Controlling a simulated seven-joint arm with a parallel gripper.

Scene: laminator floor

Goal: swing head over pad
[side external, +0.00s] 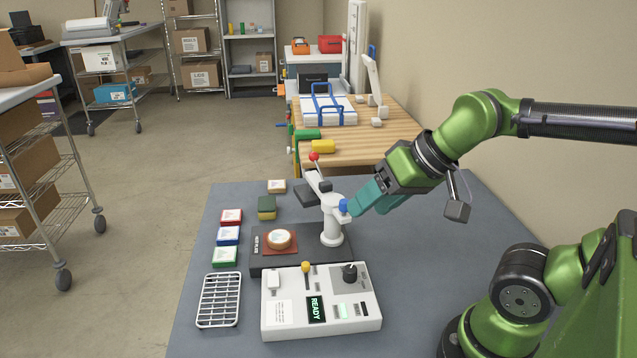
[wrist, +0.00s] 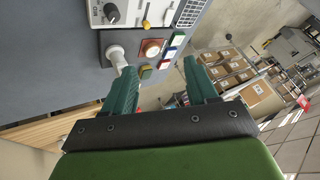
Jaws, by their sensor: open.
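The press head (side external: 325,186) is a white swing arm with a red ball at its far end and dark parts, on a white post (side external: 331,230). It points toward the back, away from the pad. A blue knob (side external: 343,206) sits by the post top. The reddish-brown pad (side external: 262,245) lies on a dark base plate left of the post, with a round tan-rimmed disc (side external: 279,239) on it. My gripper (side external: 357,203) has teal fingers close to the blue knob; contact cannot be told. In the wrist view my gripper (wrist: 160,82) is open, with nothing clearly between its fingers.
A white control box (side external: 320,302) reading READY stands in front of the base plate. A wire rack (side external: 219,300), red, blue and green boxes (side external: 228,236) and a green-yellow sponge-like block (side external: 267,207) lie left. A wooden bench (side external: 395,130) stands behind.

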